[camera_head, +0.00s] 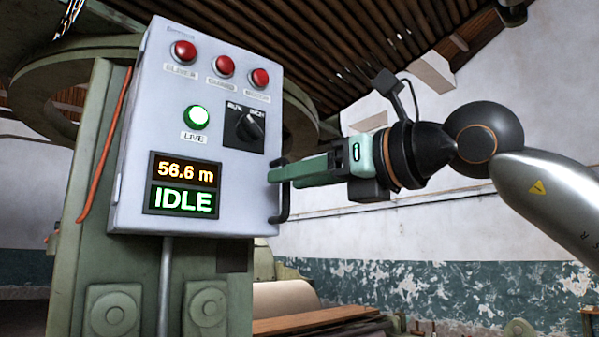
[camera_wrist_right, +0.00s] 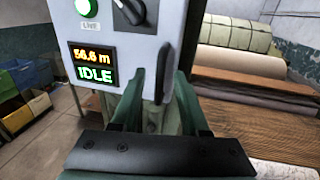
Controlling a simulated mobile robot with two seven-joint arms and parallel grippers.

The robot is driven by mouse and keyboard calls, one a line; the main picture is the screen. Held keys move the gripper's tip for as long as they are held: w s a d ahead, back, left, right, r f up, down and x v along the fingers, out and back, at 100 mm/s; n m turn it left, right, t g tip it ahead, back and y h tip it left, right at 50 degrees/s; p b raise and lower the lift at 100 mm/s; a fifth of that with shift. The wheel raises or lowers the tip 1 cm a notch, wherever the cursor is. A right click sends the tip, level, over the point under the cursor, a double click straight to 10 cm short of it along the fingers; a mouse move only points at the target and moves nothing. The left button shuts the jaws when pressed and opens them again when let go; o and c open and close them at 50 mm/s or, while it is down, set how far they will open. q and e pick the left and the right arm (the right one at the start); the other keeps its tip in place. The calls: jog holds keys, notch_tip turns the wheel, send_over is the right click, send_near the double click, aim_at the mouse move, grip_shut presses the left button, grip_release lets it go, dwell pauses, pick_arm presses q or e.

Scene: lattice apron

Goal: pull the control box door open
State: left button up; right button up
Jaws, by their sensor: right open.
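The control box (camera_head: 145,200) is pale grey, with red buttons, a green lamp, a black selector knob and a display reading 56.6 m and IDLE. Its front door (camera_head: 240,170) looks shut. The black bar handle (camera_head: 284,214) stands on the door's right edge; it also shows in the right wrist view (camera_wrist_right: 162,72). My right gripper (camera_head: 276,176) is at the handle's upper part. In the right wrist view its open fingers (camera_wrist_right: 160,88) stand either side of the handle, with gaps visible. Contact cannot be told. My left gripper is not in view.
A green machine frame (camera_head: 85,180) stands behind the box, and a grey conduit (camera_head: 165,285) runs down below it. A pale roll (camera_head: 285,302) and wooden boards (camera_head: 315,319) lie low at right. Coloured bins (camera_wrist_right: 30,85) stand at left in the wrist view.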

jog(key=shift+c, duration=0.3)
grip_shut()
dwell(1.1)
